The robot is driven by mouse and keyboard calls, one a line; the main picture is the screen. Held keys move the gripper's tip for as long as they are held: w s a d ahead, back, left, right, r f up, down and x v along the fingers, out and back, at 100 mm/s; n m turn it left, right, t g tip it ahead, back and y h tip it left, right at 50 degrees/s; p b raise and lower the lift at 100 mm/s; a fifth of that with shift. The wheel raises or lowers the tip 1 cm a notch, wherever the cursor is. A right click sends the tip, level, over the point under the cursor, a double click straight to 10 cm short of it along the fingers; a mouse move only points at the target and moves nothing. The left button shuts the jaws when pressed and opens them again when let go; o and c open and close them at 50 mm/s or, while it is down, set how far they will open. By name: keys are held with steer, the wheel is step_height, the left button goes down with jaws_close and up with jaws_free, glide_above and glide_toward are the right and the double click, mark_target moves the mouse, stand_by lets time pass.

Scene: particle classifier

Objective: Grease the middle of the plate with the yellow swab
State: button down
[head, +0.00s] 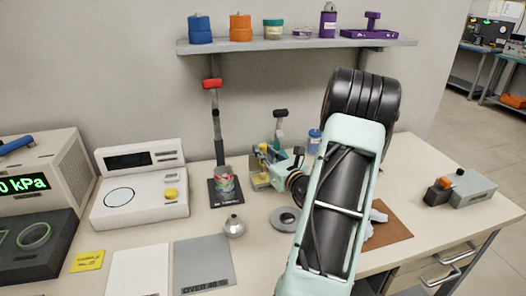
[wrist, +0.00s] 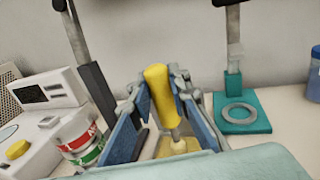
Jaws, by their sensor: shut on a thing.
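The yellow swab (wrist: 160,88) stands nearly upright between the blue-padded fingers of my gripper (wrist: 158,105), which is shut on its handle. Its pale tip (wrist: 178,146) points down, just above or inside a yellowish holder (wrist: 162,150); I cannot tell whether they touch. In the head view my gripper (head: 272,160) is over the yellowish holder (head: 260,181), behind the middle of the bench. A grey round disc with a dark centre (head: 285,219) lies on the bench in front of the gripper. It may be the plate, but I cannot tell.
A teal stand with a ring (wrist: 240,114) is behind right, near a blue jar (head: 314,142). A small metal funnel-like piece (head: 234,226) sits left of the disc. A white scale (head: 140,190) stands left.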

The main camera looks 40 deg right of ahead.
steer(key=shift+f, duration=0.2)
steer(key=shift+r+p, duration=2.4)
steer(key=shift+r, duration=1.25)
